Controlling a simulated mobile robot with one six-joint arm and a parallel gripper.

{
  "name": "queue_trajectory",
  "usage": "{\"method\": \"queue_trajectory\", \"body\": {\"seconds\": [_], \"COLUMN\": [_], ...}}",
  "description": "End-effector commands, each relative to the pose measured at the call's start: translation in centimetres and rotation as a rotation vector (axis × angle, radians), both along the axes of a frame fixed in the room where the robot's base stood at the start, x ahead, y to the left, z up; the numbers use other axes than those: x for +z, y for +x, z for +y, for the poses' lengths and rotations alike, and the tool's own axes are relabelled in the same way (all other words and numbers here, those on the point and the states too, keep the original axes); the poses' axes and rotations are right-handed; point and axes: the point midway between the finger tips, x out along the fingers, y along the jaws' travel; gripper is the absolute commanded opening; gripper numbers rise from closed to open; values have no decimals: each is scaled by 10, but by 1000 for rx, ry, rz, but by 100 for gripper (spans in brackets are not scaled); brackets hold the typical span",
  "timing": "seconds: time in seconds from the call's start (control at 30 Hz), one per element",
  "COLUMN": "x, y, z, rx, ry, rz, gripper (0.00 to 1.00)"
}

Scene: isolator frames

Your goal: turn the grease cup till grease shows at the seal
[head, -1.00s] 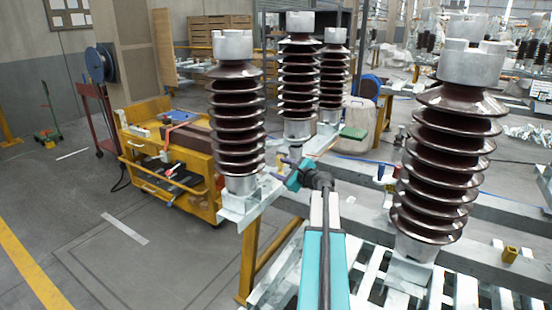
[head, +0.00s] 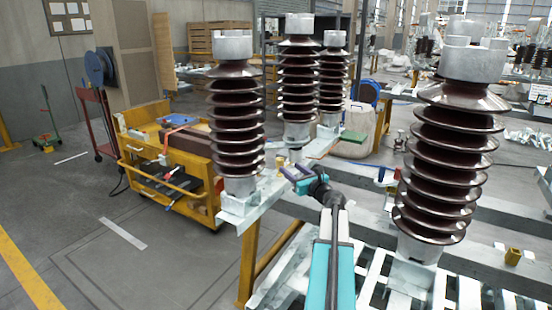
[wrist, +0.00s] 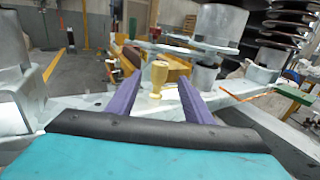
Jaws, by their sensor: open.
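The grease cup (wrist: 160,75) is a small brass-yellow knob standing upright on a pale metal beam (wrist: 110,101) in the wrist view. In the head view a small yellowish piece (head: 280,161), likely the same cup, shows just beyond my fingertips. My gripper (wrist: 159,90) is open, with one purple finger on each side of the cup in the picture. I see gaps between both fingers and the cup. In the head view my gripper (head: 290,174) reaches to the beam near the base of the left insulator. The seal and any grease cannot be made out.
Tall brown ribbed insulators stand close on the left (head: 237,125), behind (head: 299,85) and at right (head: 450,160). A yellow tool cart (head: 170,165) stands at left. The floor at front left is clear.

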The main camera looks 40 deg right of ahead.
Motion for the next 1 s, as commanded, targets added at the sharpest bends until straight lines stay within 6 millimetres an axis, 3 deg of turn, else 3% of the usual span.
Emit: {"method": "queue_trajectory", "body": {"seconds": [0.27,1.0], "x": [0,0], "y": [18,94], "z": [-6,-25], "rx": [1,0], "ry": [-1,-1], "rz": [0,1], "gripper": [47,47]}}
